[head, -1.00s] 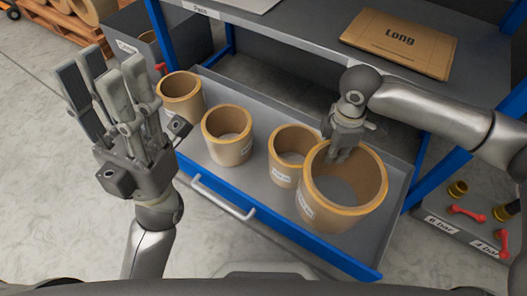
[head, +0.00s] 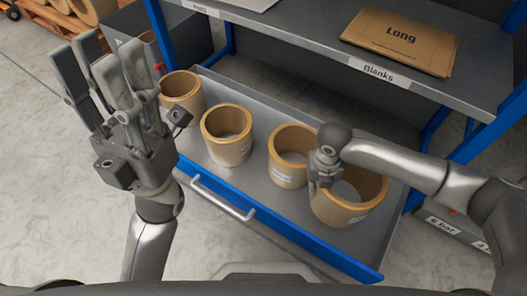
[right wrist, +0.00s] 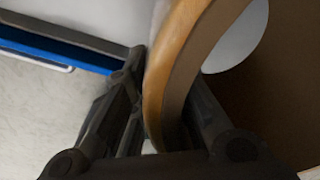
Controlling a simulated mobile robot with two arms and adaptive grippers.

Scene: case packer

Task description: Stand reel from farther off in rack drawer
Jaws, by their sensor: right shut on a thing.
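The open rack drawer (head: 262,205) is grey with a blue front. Several tan cardboard reels, open at the top, stand upright in it in a row: a left reel (head: 182,98), a second reel (head: 228,152), a third reel (head: 288,175) and the largest reel (head: 352,212) at the right end. My right gripper (head: 321,185) is at the left side of the largest reel, shut on its wall. In the right wrist view one finger is on each side of the rim (right wrist: 172,75). My left gripper (head: 103,75) is open and empty, raised left of the drawer.
A shelf (head: 300,45) labelled Blanks spans above the drawer's back, with a carton marked Long (head: 398,42) on it. Blue rack posts (head: 162,35) flank the drawer. A silver handle (head: 222,200) sticks out in front.

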